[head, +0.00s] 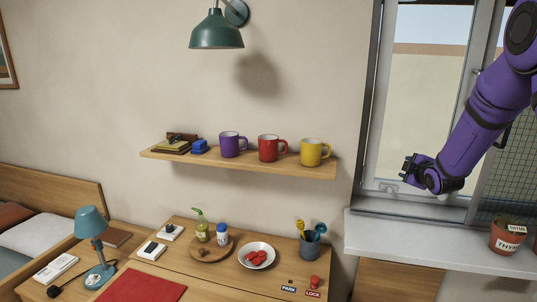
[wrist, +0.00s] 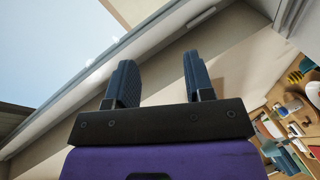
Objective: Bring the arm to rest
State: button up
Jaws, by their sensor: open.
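My purple arm (head: 487,105) reaches in from the upper right in the head view. My gripper (head: 408,170) is at its lower end, in front of the window and above the white sill. In the wrist view my gripper (wrist: 158,82) shows two dark fingers standing well apart, with nothing between them. It is open and empty, and touches nothing that I can see.
Left of my gripper, a wooden shelf (head: 320,171) carries several mugs. Below it, a cluttered desk (head: 222,278) holds a bowl (head: 257,246) and a utensil pot (head: 310,246). A green lamp (head: 216,33) hangs above.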

jog(key=s+a+r+m+g, duration=0.2)
jog(key=s+a+r+m, duration=0.2)
jog(key=s+r, duration=0.4)
jog(key=s+a+r+m+g, duration=0.25)
jog(key=s+a+r, duration=0.2)
jog(key=s, duration=0.55)
jog(key=s+a+m+g, duration=0.2)
jog(key=s+a+m, duration=0.1)
jog(key=s, duration=1.1)
jog(key=s+a+r+m+g, duration=0.1)
jog(key=s+a+m+g, duration=0.2)
jog(key=s, duration=1.1)
jog(key=shift+s+a+r+m+y, duration=0.2)
jog(key=shift+s+a+m+y, duration=0.05)
jog(key=shift+a+m+y, duration=0.2)
jog(key=shift+d, duration=0.1)
